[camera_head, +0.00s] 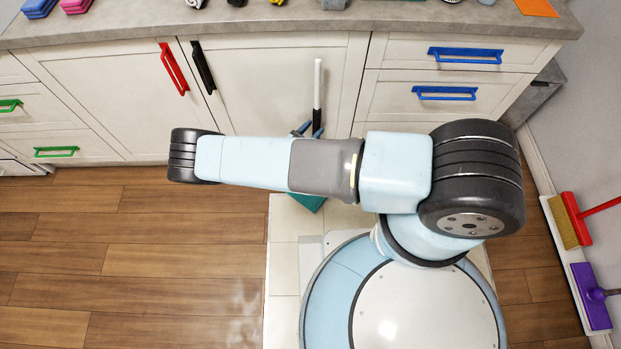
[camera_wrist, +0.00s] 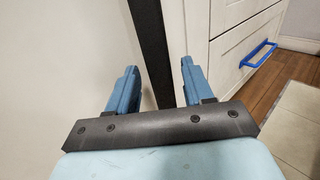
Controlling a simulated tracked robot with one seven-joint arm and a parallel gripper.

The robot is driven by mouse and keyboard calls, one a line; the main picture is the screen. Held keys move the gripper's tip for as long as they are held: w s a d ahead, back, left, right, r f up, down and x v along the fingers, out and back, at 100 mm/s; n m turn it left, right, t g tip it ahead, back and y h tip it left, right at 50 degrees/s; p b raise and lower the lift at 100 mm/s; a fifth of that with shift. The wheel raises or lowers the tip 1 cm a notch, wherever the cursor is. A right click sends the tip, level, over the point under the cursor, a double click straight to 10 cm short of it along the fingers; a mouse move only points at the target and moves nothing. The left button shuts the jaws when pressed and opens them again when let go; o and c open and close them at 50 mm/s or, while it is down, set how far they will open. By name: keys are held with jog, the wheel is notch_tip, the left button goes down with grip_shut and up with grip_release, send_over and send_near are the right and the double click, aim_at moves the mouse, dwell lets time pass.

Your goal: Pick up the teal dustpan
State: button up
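A teal piece, which looks like part of the dustpan (camera_head: 308,203), shows just below my arm in the head view; my arm hides most of it. An upright dark handle with a white upper part (camera_head: 318,82) stands in front of the white cabinet door. My arm hides where the handle meets the pan. Gaps show beside the handle.
White cabinets with red (camera_head: 173,69), black (camera_head: 203,67) and blue (camera_head: 465,55) handles stand close behind the gripper, under a grey countertop (camera_head: 400,16). A red brush (camera_head: 577,219) and purple brush (camera_head: 592,294) are at the right wall. The wooden floor at left is clear.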

grip_shut()
dwell(0.6)
jog(key=shift+s+a+r, duration=0.35)
jog(key=shift+r, duration=0.1)
jog(key=s+a+r, duration=0.7)
jog(key=s+a, duration=0.1)
jog(key=s, duration=0.2)
jog(key=shift+a, duration=0.25)
